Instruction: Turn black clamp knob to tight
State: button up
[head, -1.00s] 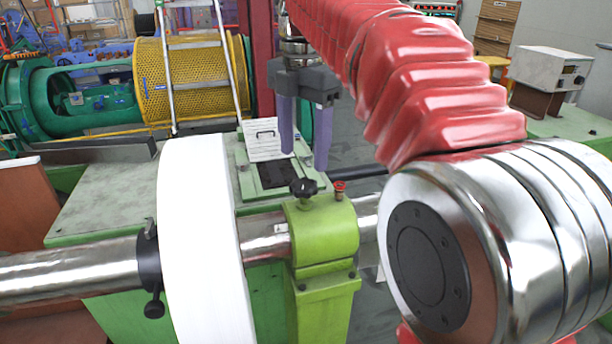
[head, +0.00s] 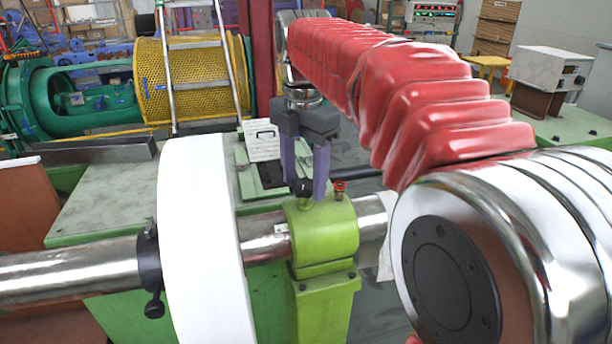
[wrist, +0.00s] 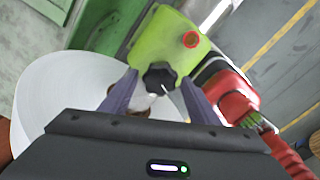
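The black clamp knob (head: 303,187) stands on top of the lime-green clamp block (head: 322,235), which sits around a steel shaft. My gripper (head: 306,188) is above the block, pointing down, with its two purple fingers apart. The knob shows between the fingertips in the head view. In the wrist view the lobed black knob (wrist: 160,77) lies between the tips of my open gripper (wrist: 158,84), with visible gaps on both sides. I cannot tell whether the fingertips are fully down at its height.
A small red knob (head: 340,188) sits on the block close to the right finger. A large white disc (head: 205,240) stands on the shaft just left of the block. A black collar (head: 149,262) with its own knob is farther left. A white card (head: 262,141) stands behind.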

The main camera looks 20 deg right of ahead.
jog(key=c, duration=0.9)
jog(key=shift+d, duration=0.1)
